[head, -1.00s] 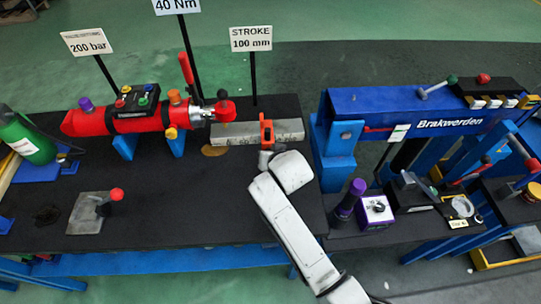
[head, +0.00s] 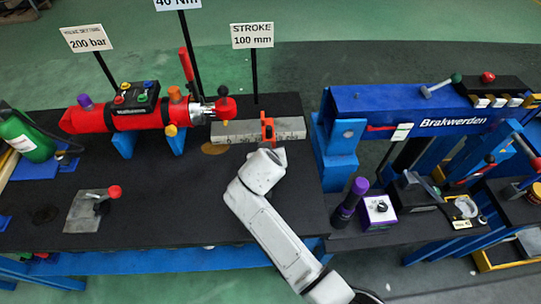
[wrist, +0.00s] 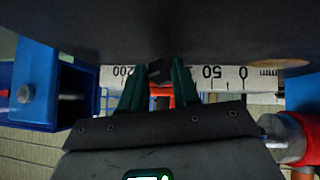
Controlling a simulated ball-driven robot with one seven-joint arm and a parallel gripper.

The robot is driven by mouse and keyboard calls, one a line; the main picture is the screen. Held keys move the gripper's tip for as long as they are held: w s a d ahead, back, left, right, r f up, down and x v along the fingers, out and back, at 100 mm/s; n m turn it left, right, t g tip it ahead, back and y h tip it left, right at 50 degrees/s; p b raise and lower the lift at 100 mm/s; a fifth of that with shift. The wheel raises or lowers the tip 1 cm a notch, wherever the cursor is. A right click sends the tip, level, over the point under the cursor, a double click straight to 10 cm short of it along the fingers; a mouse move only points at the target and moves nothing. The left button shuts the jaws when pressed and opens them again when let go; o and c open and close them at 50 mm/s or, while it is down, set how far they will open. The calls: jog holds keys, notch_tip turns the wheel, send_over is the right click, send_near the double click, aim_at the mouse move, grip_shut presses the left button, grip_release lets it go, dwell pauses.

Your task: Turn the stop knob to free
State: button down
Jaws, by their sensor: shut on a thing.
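The orange stop (head: 267,130) stands on the pale grey scale bar (head: 232,131) in the head view. In the wrist view the stop (wrist: 160,94) shows behind the fingers, against the white scale (wrist: 222,77) with black numbers. A dark knob (wrist: 157,70) sits between the fingertips of my gripper (wrist: 157,76). The two green fingers are shut on it, one on each side. The knob's setting cannot be read. In the head view my own arm hides the gripper and the knob.
A red cylinder (head: 137,122) lies left of the bar, its rod end (head: 224,105) close to it. The blue Brakwerden frame (head: 341,136) stands close on the right. A red-knobbed lever on a grey plate (head: 87,221) is front left. The dark bench front is mostly clear.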

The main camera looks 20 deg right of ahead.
jog(key=shift+a+n+h+b, duration=0.15)
jog(key=shift+n+h+b, duration=0.2)
jog(key=shift+h, duration=0.25)
jog(key=c, duration=0.8)
grip_release()
jog(key=shift+v, duration=5.35)
jog(key=shift+w, duration=0.1)
